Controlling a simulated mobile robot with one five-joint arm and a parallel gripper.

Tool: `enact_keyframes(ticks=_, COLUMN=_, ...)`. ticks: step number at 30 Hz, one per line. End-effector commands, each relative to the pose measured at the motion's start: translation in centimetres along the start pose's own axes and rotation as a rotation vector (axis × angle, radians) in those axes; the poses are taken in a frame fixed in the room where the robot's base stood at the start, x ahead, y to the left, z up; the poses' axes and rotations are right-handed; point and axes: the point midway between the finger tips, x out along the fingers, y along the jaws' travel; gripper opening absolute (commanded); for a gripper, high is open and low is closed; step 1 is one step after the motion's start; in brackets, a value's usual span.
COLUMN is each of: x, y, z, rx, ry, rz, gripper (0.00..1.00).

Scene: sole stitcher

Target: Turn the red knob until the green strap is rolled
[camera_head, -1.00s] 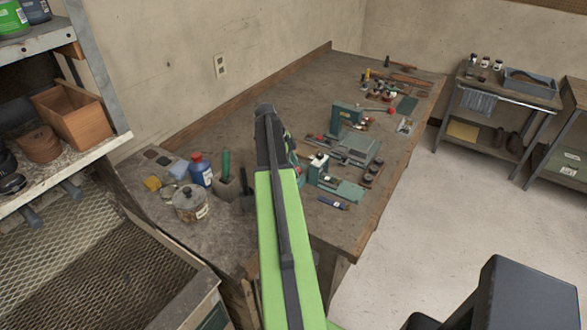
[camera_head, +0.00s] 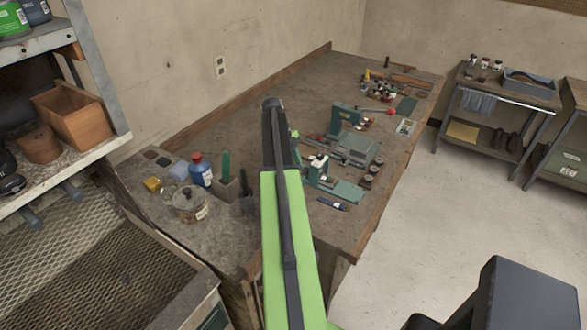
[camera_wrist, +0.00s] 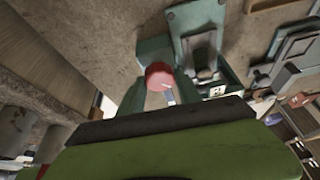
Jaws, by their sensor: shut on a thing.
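The red knob (camera_wrist: 157,72) shows near the middle of the wrist view, beside a green metal machine part (camera_wrist: 196,48). My gripper (camera_wrist: 164,85) is shut on the red knob, with a finger on either side of it. In the head view my green and black arm reaches over the workbench and hides the gripper and this knob. Green machines stand on the bench right of my arm, one nearer (camera_head: 335,185) and one farther back (camera_head: 345,120). I cannot make out the green strap clearly in either view.
The workbench (camera_head: 235,125) holds a blue bottle (camera_head: 201,172), a glass jar (camera_head: 188,206) and a dark pot left of my arm. Small tools and rollers lie at the right. A shelf unit stands at the left; open floor (camera_head: 440,220) lies right of the bench.

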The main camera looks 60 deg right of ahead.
Motion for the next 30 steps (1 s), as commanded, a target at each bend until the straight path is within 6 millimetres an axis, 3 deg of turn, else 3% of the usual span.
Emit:
enact_keyframes(ticks=10, x=0.0, y=0.0, z=0.1, rx=0.001, ry=-0.002, rz=0.001, gripper=0.0)
enact_keyframes(ticks=11, x=0.0, y=0.0, z=0.1, rx=0.001, ry=-0.002, rz=0.001, gripper=0.42)
enact_keyframes(ticks=15, x=0.0, y=0.0, z=0.0, rx=0.001, ry=-0.001, rz=0.001, gripper=0.6)
enact_keyframes(ticks=25, x=-0.1, y=0.0, z=0.0, rx=0.001, ry=-0.001, rz=0.0, gripper=0.61)
enact_keyframes(ticks=30, x=-1.6, y=0.0, z=-0.1, rx=0.0, ry=-0.001, rz=0.0, gripper=0.61)
